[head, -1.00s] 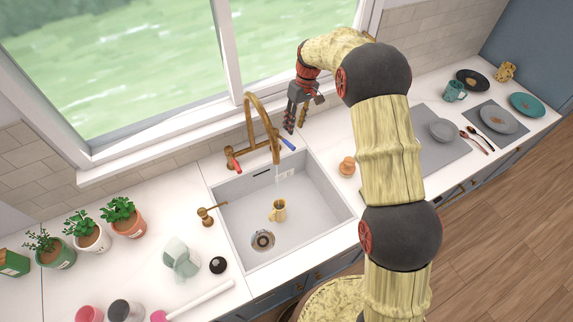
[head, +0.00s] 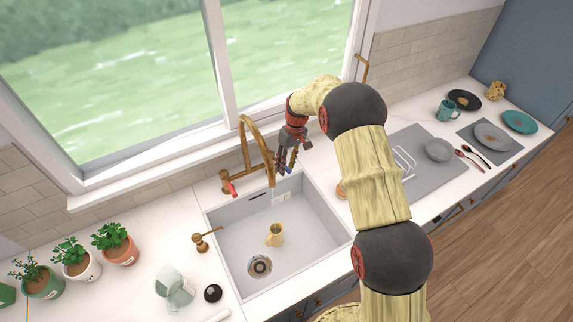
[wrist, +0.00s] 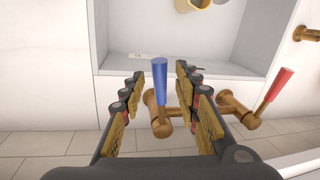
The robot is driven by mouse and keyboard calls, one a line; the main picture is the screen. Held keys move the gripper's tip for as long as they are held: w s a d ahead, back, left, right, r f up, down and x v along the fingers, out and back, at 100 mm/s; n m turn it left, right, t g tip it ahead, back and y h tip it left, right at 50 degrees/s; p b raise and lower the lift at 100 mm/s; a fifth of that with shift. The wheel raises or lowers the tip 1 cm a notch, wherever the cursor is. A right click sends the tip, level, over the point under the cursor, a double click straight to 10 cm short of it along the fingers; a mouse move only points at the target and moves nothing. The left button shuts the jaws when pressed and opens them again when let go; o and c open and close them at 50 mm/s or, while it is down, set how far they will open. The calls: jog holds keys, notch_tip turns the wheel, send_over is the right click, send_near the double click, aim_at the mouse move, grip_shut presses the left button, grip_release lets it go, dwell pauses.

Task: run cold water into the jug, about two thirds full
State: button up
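The yellow jug (head: 275,235) stands upright in the sink (head: 318,262), below the brass spout (head: 271,181); its rim also shows at the top of the wrist view (wrist: 194,5). I cannot tell its water level or whether a thin stream falls into it. The cold tap's blue lever (wrist: 160,80) points up on its brass body (wrist: 160,126). My gripper (wrist: 161,75) is open, with one finger on each side of the blue lever and gaps between. In the head view, my gripper (head: 286,160) is at the tap's right side. The hot tap's red lever (wrist: 274,88) is tilted.
A brass dispenser (head: 200,243), a glass pitcher (head: 175,288) and a black round object (head: 213,293) stand left of the sink. Potted plants (head: 116,243) are further left. A grey mat (head: 430,180) with a rack lies to the right. The window is behind the tap.

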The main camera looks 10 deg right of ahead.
jog(key=shift+c, duration=0.6)
grip_shut()
